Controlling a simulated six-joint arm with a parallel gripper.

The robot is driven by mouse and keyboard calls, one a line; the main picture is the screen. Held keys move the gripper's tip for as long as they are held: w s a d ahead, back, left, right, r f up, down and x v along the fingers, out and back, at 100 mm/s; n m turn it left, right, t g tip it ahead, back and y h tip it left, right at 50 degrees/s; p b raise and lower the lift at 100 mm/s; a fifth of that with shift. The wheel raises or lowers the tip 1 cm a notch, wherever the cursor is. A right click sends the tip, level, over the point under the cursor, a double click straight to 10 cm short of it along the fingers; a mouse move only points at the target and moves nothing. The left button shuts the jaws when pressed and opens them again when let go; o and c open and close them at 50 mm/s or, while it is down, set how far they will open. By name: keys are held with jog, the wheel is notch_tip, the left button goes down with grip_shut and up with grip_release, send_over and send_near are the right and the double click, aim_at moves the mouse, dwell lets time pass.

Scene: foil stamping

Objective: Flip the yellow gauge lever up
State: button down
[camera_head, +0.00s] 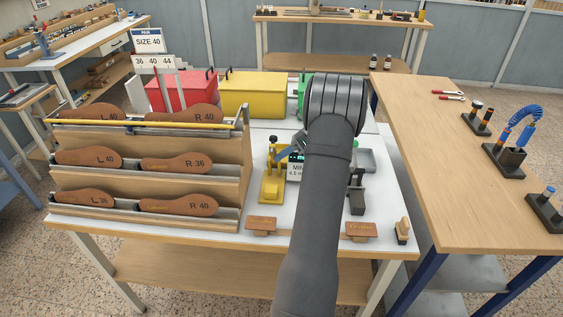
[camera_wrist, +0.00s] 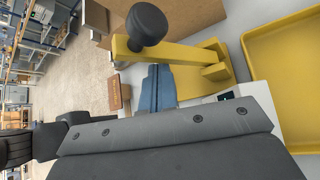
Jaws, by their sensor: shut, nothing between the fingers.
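The yellow gauge (camera_head: 272,187) stands on the white bench, right of the insole rack. In the wrist view its yellow lever (camera_wrist: 170,52) reaches left from the yellow body (camera_wrist: 212,68) and carries a black ball knob (camera_wrist: 148,24) near its free end. My gripper (camera_head: 284,154) comes in from the right, beside the gauge's upper part. In the wrist view its blue fingers (camera_wrist: 157,84) are shut and empty, close beside the lever. I cannot tell whether they touch it. My arm hides part of the gauge's surroundings in the head view.
The rack of brown insoles (camera_head: 150,160) stands close on the left. Red (camera_head: 182,92), yellow (camera_head: 252,95) and green bins line the back. A small display (camera_head: 295,168) sits behind the gauge's right side. Brown leather pieces (camera_head: 262,223) lie at the front edge.

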jog(key=shift+m+g, duration=0.3)
jog(key=shift+w+r, duration=0.25)
jog(key=shift+w, duration=0.65)
jog(key=shift+w+r, duration=0.25)
jog(key=shift+w, duration=0.65)
jog(key=shift+w+r, duration=0.25)
jog(key=shift+w, duration=0.65)
jog(key=shift+d+r, duration=0.1)
jog(key=shift+g, duration=0.4)
jog(key=v, duration=0.7)
jog(key=shift+s+d, duration=0.25)
jog(key=shift+s, duration=0.1)
